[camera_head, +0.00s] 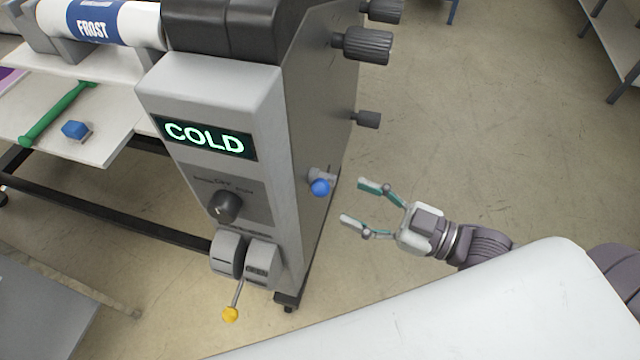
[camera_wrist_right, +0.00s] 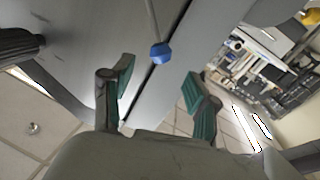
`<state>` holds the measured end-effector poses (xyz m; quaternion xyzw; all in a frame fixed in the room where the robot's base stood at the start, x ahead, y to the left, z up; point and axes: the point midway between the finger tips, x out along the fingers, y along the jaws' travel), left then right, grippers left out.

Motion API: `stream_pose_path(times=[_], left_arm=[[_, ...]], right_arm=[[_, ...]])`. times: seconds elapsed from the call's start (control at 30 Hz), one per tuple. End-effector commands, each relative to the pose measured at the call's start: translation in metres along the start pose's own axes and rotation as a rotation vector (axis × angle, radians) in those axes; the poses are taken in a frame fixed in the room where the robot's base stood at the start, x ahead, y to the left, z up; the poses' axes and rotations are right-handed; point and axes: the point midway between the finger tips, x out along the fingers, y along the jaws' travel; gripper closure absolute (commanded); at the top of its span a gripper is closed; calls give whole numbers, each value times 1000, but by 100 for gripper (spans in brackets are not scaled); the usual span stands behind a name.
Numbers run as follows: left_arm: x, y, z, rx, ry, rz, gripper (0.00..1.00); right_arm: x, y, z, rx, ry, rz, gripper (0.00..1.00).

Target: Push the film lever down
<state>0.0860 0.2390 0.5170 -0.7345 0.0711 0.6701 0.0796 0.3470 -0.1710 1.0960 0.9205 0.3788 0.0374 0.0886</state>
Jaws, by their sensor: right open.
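The laminator (camera_head: 265,85) has a grey end housing with a lit "COLD" display. A lever with a blue ball knob (camera_head: 320,187) sticks out of its right side panel. A second lever with a yellow ball knob (camera_head: 230,314) hangs down at the front below the dial. No label tells me which is the film lever. My right gripper (camera_head: 355,202) is open and empty, a little right of the blue knob and apart from it. In the right wrist view the blue knob (camera_wrist_right: 161,53) shows ahead between the open fingers (camera_wrist_right: 160,78). My left gripper is out of view.
Dark ribbed knobs (camera_head: 366,44) stick out of the side panel above the blue lever. A feed table (camera_head: 110,145) at left holds a green-handled tool (camera_head: 58,115) and a blue block (camera_head: 75,129). The floor right of the machine is clear.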

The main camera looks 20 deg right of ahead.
Motion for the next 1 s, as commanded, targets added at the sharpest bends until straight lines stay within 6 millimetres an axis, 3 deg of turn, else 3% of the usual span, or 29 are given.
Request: stream_pose_path(times=[0.53,1.0], left_arm=[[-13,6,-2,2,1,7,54],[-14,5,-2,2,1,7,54]], right_arm=[[68,1,-1,1,1,3,41],[79,0,1,0,-2,0,41]])
